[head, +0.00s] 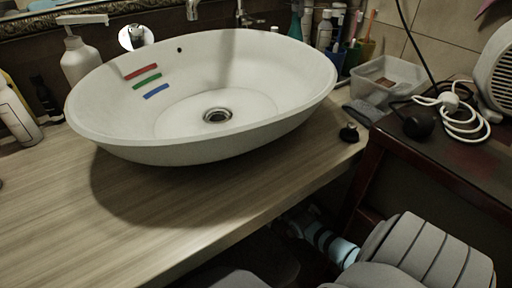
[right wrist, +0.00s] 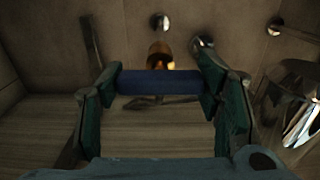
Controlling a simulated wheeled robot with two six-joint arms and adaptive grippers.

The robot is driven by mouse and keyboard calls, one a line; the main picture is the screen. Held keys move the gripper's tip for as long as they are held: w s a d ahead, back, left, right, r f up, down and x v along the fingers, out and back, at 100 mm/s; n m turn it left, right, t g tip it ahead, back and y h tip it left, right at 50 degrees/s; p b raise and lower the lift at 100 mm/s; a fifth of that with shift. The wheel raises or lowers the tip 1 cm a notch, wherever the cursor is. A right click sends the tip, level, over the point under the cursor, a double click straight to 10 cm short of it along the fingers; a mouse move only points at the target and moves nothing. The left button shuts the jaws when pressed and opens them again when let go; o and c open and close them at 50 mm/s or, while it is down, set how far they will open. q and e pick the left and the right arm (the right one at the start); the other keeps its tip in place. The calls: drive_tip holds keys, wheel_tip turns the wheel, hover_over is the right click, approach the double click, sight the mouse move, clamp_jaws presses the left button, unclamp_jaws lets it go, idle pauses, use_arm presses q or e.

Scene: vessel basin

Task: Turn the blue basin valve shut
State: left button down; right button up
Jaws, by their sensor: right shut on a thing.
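The blue valve handle (right wrist: 159,82) shows in the right wrist view as a dark blue bar lying level across the picture. A brass valve body (right wrist: 160,55) is behind it, near the wall. My right gripper (right wrist: 160,88) is shut on the handle, with one green-padded finger at each end of the bar. In the head view my right arm reaches into the dark under the counter, and the valve is hidden there. The white basin (head: 190,140) stands on the counter above. My left gripper is not in view.
The wooden counter (head: 60,205) overhangs my right arm. A dark red side table (head: 450,150) with a white cable stands at the right. In the right wrist view, round metal fittings (right wrist: 202,45) are on the wall, and a shiny metal vessel (right wrist: 297,105) is close at right.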

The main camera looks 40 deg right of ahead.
drive_tip(key=o, duration=1.2)
drive_tip(key=shift+c, duration=0.2)
